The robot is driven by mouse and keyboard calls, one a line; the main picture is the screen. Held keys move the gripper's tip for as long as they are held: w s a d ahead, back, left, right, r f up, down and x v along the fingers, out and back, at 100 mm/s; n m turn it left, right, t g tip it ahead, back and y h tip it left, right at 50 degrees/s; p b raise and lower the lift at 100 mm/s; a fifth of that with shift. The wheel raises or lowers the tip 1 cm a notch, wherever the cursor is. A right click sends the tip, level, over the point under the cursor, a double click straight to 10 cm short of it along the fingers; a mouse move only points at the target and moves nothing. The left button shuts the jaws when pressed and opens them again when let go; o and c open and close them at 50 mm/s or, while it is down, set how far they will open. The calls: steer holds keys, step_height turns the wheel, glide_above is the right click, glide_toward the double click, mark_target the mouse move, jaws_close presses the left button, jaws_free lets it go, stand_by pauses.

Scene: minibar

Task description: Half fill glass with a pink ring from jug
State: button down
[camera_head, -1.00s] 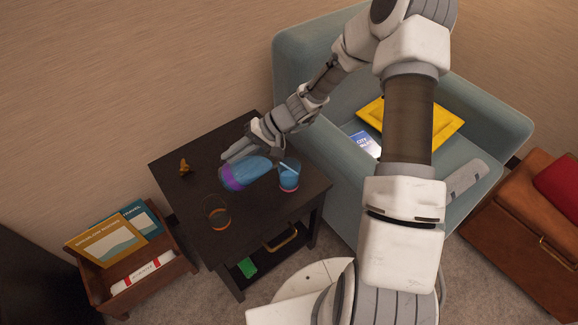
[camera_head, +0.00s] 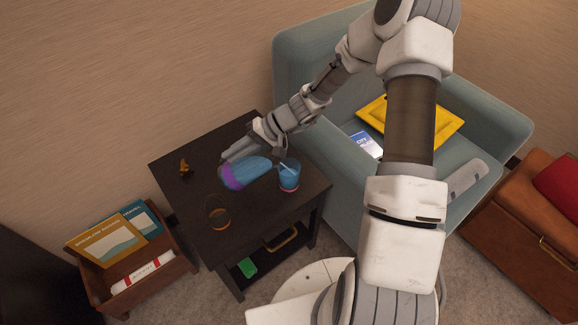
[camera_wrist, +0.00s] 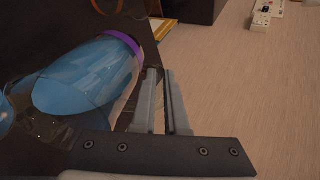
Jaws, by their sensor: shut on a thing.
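The jug (camera_head: 254,170) is clear with a purple band and holds blue liquid. It is tipped on its side above the table, mouth end toward the glass with a pink ring (camera_head: 290,180). That glass stands upright on the dark table and has blue liquid in it; its exact level is hard to read. A pale streak shows at its rim by the jug's mouth. My gripper (camera_head: 229,153) is shut on the jug, partly hidden behind it. In the wrist view, the jug (camera_wrist: 85,78) lies left of my gripper fingers (camera_wrist: 162,72).
An empty-looking glass with an orange ring (camera_head: 218,222) stands near the table's front left. A small brown ornament (camera_head: 185,166) is at the back left. A wooden rack with books (camera_head: 112,242) stands left of the table (camera_head: 180,208), and a blue-grey armchair (camera_head: 290,60) right.

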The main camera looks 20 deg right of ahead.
mark_target(222, 169)
steer(key=shift+r, duration=0.15)
stand_by(0.4)
